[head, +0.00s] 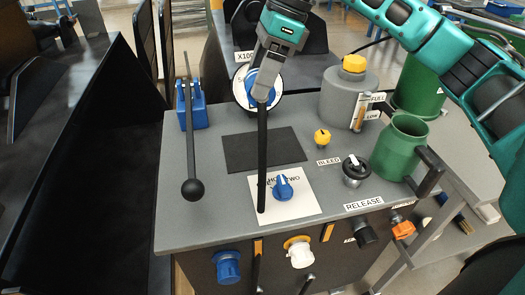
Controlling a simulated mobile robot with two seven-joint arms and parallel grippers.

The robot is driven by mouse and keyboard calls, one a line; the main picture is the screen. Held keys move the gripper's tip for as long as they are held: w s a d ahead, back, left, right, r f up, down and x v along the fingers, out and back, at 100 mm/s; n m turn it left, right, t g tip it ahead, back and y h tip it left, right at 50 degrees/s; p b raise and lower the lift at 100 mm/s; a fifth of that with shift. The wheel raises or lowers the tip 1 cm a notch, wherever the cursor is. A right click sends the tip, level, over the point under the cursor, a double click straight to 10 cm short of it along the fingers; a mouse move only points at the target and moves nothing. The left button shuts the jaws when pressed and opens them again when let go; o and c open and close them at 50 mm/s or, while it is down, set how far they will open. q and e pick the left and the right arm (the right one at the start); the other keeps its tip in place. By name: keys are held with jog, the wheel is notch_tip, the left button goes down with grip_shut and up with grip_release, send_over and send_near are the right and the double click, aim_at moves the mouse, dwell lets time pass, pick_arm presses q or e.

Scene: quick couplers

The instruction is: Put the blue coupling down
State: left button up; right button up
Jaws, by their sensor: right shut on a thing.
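My right gripper (262,92) comes down from the top and is shut on the blue coupling (252,80), which is mostly hidden by the fingers. A straight black hose or rod (262,150) hangs below it, its lower end in front of the white plate (302,207) with the blue selector knob (283,188). I cannot tell whether that end touches the plate. A round white dial (240,92) is directly behind the gripper. My left gripper is not in view.
The grey console top (225,220) carries a dark mat (263,150), a black-knobbed lever (192,189), a yellow knob (322,138), a black dial (355,171), a grey tank (347,100) and a green can (400,148). Blue (227,267) and white (300,253) fittings stick out in front.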

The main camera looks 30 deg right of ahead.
jog(key=m+t, duration=0.1)
jog(key=m, duration=0.1)
jog(key=w+d+m, duration=0.1)
jog(key=m, duration=0.1)
jog(key=shift+d+f+t+h+b, duration=0.1)
jog(key=shift+f+t+h+b, duration=0.05)
jog(key=shift+t+h+b, duration=0.25)
jog(key=w+d+m+t+h+b, duration=0.25)
jog(key=d+m+h, duration=0.25)
jog(key=m, duration=0.8)
jog(key=shift+g, duration=0.45)
notch_tip(320, 180, down, 20)
jog(key=b, duration=0.2)
jog(key=shift+w+d+r+b, duration=0.1)
jog(key=shift+d+r+b, duration=0.1)
jog(key=shift+b, duration=0.2)
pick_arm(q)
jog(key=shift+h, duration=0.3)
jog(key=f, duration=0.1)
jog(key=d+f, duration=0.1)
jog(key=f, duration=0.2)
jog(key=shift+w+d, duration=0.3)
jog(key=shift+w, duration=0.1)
pick_arm(e)
jog(key=shift+a+r, duration=0.1)
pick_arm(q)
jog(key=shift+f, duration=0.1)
